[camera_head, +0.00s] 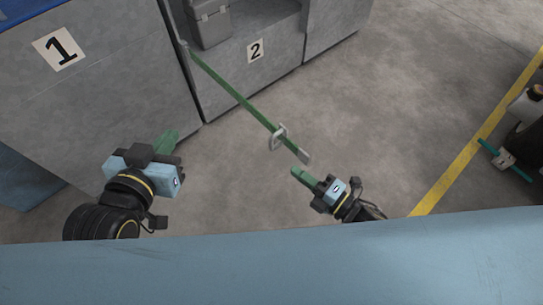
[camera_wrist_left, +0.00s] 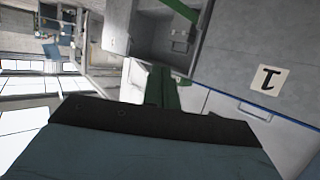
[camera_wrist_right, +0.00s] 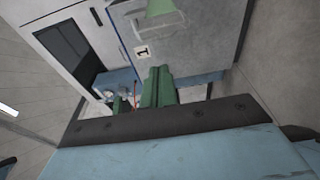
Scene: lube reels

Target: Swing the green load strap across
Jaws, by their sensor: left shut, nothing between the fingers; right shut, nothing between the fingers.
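The green load strap (camera_head: 232,92) runs as a straight bar from beside the bay marked 2 out over the floor, down to the right. A pale bracket (camera_head: 279,137) sits around it near its free end, which has a grey tip (camera_head: 304,157). In the right wrist view a green piece with a pale end (camera_wrist_right: 160,10), likely the strap, shows at the top. My right gripper (camera_head: 296,173) is shut and empty, just below the tip, apart from it. My left gripper (camera_head: 170,137) is shut and empty, well left of the strap, before the grey cabinet.
Grey cabinets stand at the back, with a number 1 label (camera_head: 59,48) and a number 2 label (camera_head: 255,51). A grey box (camera_head: 209,22) sits in bay 2. A yellow floor line (camera_head: 470,146) and a reel-like object (camera_head: 525,115) are at right. Floor between is clear.

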